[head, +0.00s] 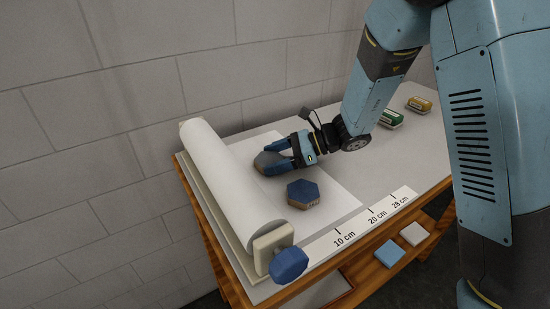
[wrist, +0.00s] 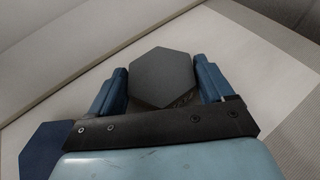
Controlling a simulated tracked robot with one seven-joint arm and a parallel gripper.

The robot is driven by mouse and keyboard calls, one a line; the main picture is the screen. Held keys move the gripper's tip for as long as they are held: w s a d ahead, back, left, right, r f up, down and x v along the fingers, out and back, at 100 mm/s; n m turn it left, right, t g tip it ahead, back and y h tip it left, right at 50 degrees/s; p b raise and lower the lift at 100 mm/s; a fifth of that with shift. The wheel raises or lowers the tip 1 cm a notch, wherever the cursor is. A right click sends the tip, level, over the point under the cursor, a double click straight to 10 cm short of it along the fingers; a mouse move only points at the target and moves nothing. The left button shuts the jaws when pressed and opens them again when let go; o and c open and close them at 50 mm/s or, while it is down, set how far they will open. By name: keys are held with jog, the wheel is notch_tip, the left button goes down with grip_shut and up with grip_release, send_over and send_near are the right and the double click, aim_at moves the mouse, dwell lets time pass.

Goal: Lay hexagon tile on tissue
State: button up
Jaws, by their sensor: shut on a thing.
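A grey hexagon tile (wrist: 163,76) sits between the two blue fingers of my gripper (wrist: 162,82) in the wrist view. In the head view the same grey tile (head: 268,162) shows at the tips of my gripper (head: 272,158), over the white tissue sheet (head: 335,188) close to the roll. I cannot tell whether the tile touches the sheet. A blue hexagon tile (head: 303,193) with a tan side lies on the sheet, nearer the front. Its edge also shows at the lower left of the wrist view (wrist: 45,150).
The white tissue roll (head: 228,180) lies along the table's left side, with a blue knob (head: 289,265) at its front end. A ruler strip (head: 370,220) runs along the front edge. A green item (head: 391,117) and a yellow item (head: 420,104) stand at the back right.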

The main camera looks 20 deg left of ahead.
jog(key=o, duration=1.1)
jog(key=v, duration=1.2)
jog(key=shift+w, duration=0.1)
jog(key=s+d+r+n+t+h, duration=0.3)
jog(key=s+d+r+n+h, duration=0.1)
jog(key=d, duration=0.7)
jog(key=s+d+r+n+t+h, duration=0.4)
jog(key=s+d+r+n, duration=0.1)
jog(key=d, duration=0.6)
jog(key=s+d+r+n+t+h, duration=0.3)
jog(key=s+d+r, duration=0.3)
jog(key=d, duration=0.5)
jog(key=shift+s+d+r+n+h, duration=0.1)
jog(key=shift+s+d+n+h, duration=0.05)
jog(key=shift+s+n+h, duration=0.7)
